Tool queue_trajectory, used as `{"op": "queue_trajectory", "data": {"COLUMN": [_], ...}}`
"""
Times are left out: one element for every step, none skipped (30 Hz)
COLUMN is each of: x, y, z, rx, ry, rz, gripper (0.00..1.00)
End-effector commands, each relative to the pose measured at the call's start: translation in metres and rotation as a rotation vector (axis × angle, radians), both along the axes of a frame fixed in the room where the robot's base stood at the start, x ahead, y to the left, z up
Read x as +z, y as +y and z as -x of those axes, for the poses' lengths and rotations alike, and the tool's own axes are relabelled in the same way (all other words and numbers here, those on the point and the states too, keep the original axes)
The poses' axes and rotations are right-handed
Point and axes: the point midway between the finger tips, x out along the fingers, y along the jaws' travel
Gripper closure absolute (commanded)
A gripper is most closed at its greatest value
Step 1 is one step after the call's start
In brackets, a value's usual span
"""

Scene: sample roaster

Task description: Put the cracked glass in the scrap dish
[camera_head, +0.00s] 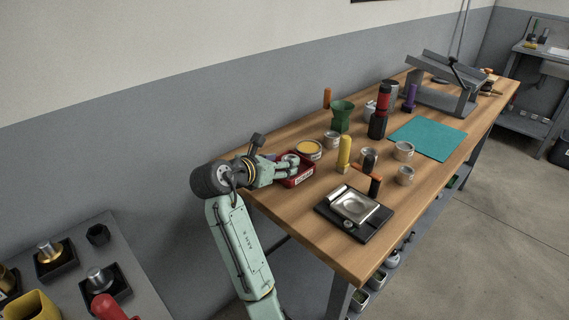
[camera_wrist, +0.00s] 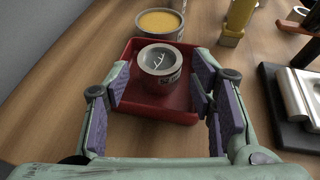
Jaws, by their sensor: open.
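The cracked glass (camera_wrist: 160,65) is a small grey round piece with white branching crack lines on its top. In the wrist view it is in the red scrap dish (camera_wrist: 186,117), upright towards its far side. In the head view the red dish (camera_head: 300,181) with a white label is at the near left end of the wooden bench, and the glass (camera_head: 291,158) shows at my fingers. My gripper (camera_wrist: 157,92) is open, with its purple pads on either side of the glass and gaps visible between. The glass's underside is hidden.
A tin of yellow contents (camera_head: 309,149) stands just beyond the dish. A black scale (camera_head: 354,212) with a metal pan is to the right. Several tins, a yellow-handled tool (camera_head: 344,153) and a green funnel (camera_head: 342,114) stand farther back. A teal mat (camera_head: 428,138) is clear.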

Motion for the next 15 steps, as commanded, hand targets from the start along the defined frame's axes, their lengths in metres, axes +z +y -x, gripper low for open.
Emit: {"op": "queue_trajectory", "data": {"x": [0.003,0.006,0.009,0.012,0.015,0.018,0.021,0.023,0.026,0.028,0.030,0.032,0.033,0.034,0.035], "y": [0.008,0.011,0.016,0.019,0.023,0.027,0.030,0.033,0.036,0.039,0.041,0.044,0.045,0.046,0.048], "z": [0.009,0.014,0.021,0.026,0.031,0.038,0.042,0.047,0.052,0.056,0.059,0.063,0.066,0.068,0.070], "rx": [0.004,0.005,0.004,0.004,0.005,0.004,0.004,0.004,0.003,0.003,0.002,0.003,0.002,0.002,0.002], "ry": [-0.005,-0.004,-0.005,-0.005,-0.006,-0.005,-0.005,-0.005,-0.004,-0.004,-0.004,-0.005,-0.004,-0.003,-0.001], "rz": [0.000,0.001,0.000,0.000,0.000,-0.001,0.000,0.000,0.000,0.000,0.000,0.000,0.000,-0.001,0.000], "gripper": [0.50,0.50,0.50,0.50,0.50,0.50,0.50,0.50,0.50,0.50,0.50,0.50,0.50,0.50,0.50]}}
